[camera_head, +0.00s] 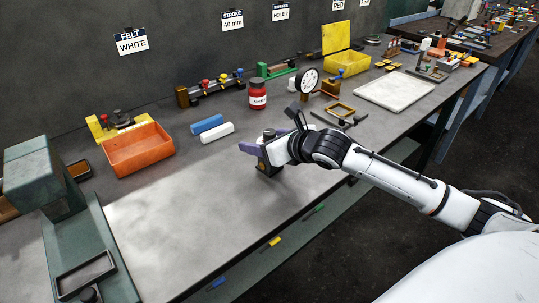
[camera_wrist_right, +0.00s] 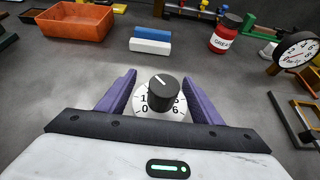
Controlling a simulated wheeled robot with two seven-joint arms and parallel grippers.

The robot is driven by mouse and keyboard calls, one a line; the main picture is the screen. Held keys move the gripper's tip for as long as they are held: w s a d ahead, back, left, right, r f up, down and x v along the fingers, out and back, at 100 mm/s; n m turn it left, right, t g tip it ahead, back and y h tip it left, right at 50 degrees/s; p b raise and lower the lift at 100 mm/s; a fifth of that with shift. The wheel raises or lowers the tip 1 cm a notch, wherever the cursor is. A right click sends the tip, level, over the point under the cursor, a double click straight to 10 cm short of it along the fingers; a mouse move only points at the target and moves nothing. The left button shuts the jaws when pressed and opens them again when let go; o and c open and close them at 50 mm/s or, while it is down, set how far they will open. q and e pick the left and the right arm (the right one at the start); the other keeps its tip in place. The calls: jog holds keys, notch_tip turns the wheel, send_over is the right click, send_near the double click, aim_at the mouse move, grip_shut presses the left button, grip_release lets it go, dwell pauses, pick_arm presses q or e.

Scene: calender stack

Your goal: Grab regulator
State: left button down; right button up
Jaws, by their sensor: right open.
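The regulator shows in the right wrist view as a black knob (camera_wrist_right: 164,92) on a white numbered dial (camera_wrist_right: 150,112). In the head view its dark base (camera_head: 268,167) stands on the grey bench, mostly hidden by my right gripper (camera_head: 259,147). In the right wrist view my right gripper (camera_wrist_right: 159,80) is open, with one purple finger on each side of the dial. Whether the fingers touch it I cannot tell. My left gripper is not in view.
A blue block (camera_head: 207,124) and a white block (camera_head: 217,132) lie behind the regulator, near an orange bin (camera_head: 138,150). A red jar (camera_head: 258,95) and a dial gauge (camera_head: 308,80) stand farther back. The bench front left of the regulator is clear.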

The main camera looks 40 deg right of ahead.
jog(key=shift+c, duration=0.3)
jog(key=c, duration=1.1)
jog(key=shift+w+r, duration=0.1)
jog(key=shift+r, duration=0.05)
jog(key=shift+c, duration=0.2)
